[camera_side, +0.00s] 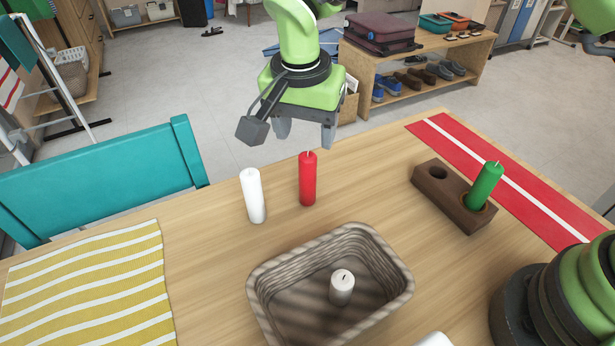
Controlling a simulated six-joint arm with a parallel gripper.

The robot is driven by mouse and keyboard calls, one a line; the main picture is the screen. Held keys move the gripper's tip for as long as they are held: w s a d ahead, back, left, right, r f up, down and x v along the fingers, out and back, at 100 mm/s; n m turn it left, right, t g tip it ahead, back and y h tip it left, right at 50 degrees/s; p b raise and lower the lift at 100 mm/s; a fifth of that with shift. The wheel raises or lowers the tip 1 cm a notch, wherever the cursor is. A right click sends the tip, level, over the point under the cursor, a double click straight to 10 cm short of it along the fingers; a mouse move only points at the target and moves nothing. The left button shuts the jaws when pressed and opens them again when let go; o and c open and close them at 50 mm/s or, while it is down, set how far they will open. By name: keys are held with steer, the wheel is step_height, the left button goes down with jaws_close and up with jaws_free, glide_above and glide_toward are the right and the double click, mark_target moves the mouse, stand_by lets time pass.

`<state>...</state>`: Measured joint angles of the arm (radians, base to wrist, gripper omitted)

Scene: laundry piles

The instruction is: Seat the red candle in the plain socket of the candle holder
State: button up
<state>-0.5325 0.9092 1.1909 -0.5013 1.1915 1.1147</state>
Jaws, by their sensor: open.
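The red candle (308,179) stands upright on the wooden table, just right of a white candle. The dark brown candle holder (453,200) lies at the right of the table. Its left socket (437,173) is empty, and a green candle (485,186) stands in its other socket, tilted slightly in the picture. A lighter ring shows around the green candle's base. My gripper (306,133) is open and empty, pointing down above and behind the red candle in the picture. It appears apart from the candle.
A white candle (253,195) stands left of the red one. A woven basket (262,291) at the front holds a short pale candle (342,287). A red runner (540,209) lies behind the holder, a yellow striped cloth (90,290) at left. The table between red candle and holder is clear.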

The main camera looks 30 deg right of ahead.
mark_target(308, 169)
steer(key=f, duration=0.6)
steer(key=w+d+f, duration=0.1)
steer(key=f, duration=0.2)
steer(key=shift+w+f, duration=0.1)
steer(key=c, duration=1)
